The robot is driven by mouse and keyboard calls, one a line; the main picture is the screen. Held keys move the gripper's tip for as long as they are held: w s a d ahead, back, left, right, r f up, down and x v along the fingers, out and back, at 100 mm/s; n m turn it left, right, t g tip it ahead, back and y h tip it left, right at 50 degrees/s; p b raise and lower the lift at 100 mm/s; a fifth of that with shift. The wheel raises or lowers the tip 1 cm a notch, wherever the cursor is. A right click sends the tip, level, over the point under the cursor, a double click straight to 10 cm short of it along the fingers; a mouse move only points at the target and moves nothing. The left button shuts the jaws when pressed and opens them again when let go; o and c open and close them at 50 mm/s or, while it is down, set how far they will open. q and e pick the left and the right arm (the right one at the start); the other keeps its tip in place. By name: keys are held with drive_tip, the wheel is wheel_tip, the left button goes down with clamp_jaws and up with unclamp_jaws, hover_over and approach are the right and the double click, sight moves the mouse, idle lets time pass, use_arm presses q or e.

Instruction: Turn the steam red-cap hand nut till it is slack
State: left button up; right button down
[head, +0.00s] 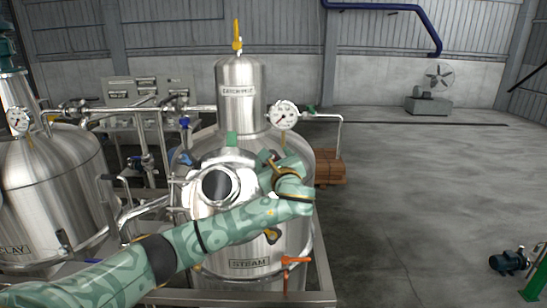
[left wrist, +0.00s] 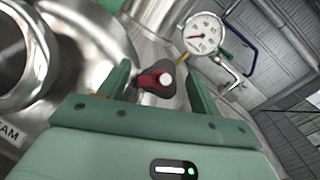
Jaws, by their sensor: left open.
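The steam tank (head: 215,245), a steel vessel labelled STEAM (head: 248,263), stands in the middle of the head view. My left arm crosses in front of it from the left, and my left gripper (head: 268,165) is at the tank's upper right shoulder. In the left wrist view the red-cap hand nut (left wrist: 150,80) has a pale round end and sits against a dark lobed piece (left wrist: 160,68). My left gripper (left wrist: 157,66) is open, with one green finger on each side of the nut and gaps between. The gripper hides the nut in the head view. My right gripper is not in view.
A pressure gauge (head: 284,116) stands close behind the gripper, with a steel pipe (head: 338,135) to its right. A round dark-glassed port (head: 220,185) is left of the gripper. The clay tank (head: 50,185) is at far left. Open floor (head: 420,200) lies right.

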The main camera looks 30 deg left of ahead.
use_arm(q)
drive_tip(key=shift+w, duration=0.1)
drive_tip(key=c, duration=1)
